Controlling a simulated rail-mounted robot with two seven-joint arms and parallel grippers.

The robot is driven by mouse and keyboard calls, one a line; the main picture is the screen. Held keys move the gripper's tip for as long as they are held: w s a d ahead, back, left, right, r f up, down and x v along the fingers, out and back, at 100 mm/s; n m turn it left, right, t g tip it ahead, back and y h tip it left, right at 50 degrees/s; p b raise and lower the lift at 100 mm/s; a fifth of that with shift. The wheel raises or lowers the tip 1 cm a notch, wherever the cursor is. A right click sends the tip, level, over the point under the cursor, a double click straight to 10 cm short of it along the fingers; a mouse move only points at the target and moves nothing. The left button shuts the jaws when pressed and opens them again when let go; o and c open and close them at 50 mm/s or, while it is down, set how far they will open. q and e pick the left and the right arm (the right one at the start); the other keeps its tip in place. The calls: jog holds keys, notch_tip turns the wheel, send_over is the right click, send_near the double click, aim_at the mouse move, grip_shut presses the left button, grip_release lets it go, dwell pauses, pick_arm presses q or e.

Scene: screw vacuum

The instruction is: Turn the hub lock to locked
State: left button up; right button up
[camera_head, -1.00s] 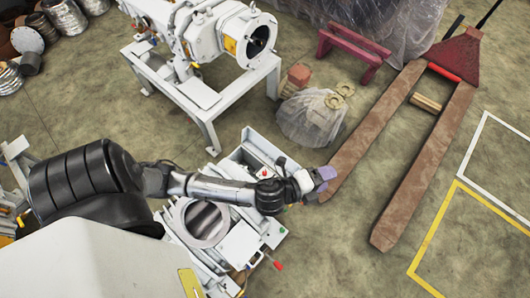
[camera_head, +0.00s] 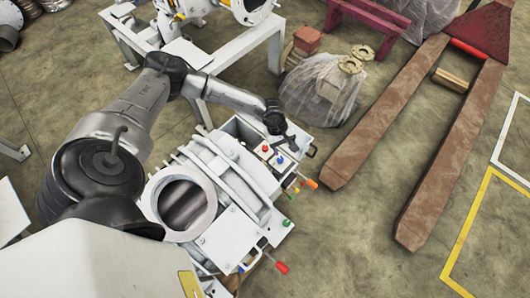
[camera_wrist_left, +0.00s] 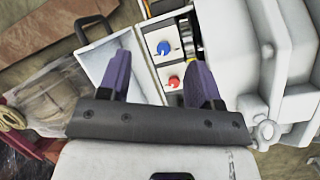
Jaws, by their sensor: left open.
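The white vacuum machine (camera_head: 225,237) stands on the floor with a round open port. Its small panel carries a red knob (camera_head: 265,149) and a blue knob (camera_head: 280,159). In the left wrist view, the blue knob (camera_wrist_left: 164,48) and the red knob (camera_wrist_left: 174,81) sit on white plates. I cannot tell which part is the hub lock. My left gripper (camera_wrist_left: 156,62) is open and empty, its purple fingers spread in front of the panel, with both knobs showing between them. In the head view its dark end (camera_head: 292,137) is beside the knobs. My right gripper is not in view.
Orange (camera_head: 311,183) and red (camera_head: 281,267) handles stick out from the machine's right side. A plastic-wrapped bundle (camera_head: 325,95) stands behind it. A brown pallet jack (camera_head: 385,125) lies to the right. A white frame stand (camera_head: 235,58) is at the back. Floor between machine and jack is clear.

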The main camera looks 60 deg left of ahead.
aim_at(265, 147)
pick_arm(q)
jog(key=s+a+f+m+g+y+b, duration=0.15)
jog(key=a+f+y+b, duration=0.3)
jog(key=a, duration=0.65)
jog(key=shift+h, duration=0.25)
jog(key=f+b, duration=0.4)
jog(key=f, duration=0.7)
jog(key=shift+a+b, duration=0.2)
jog(key=shift+b, duration=0.1)
jog(key=shift+f+b, duration=0.5)
jog(key=shift+f, duration=0.45)
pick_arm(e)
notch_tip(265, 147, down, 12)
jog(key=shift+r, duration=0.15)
pick_arm(q)
jog(key=c, duration=0.9)
jog(key=shift+c, duration=0.2)
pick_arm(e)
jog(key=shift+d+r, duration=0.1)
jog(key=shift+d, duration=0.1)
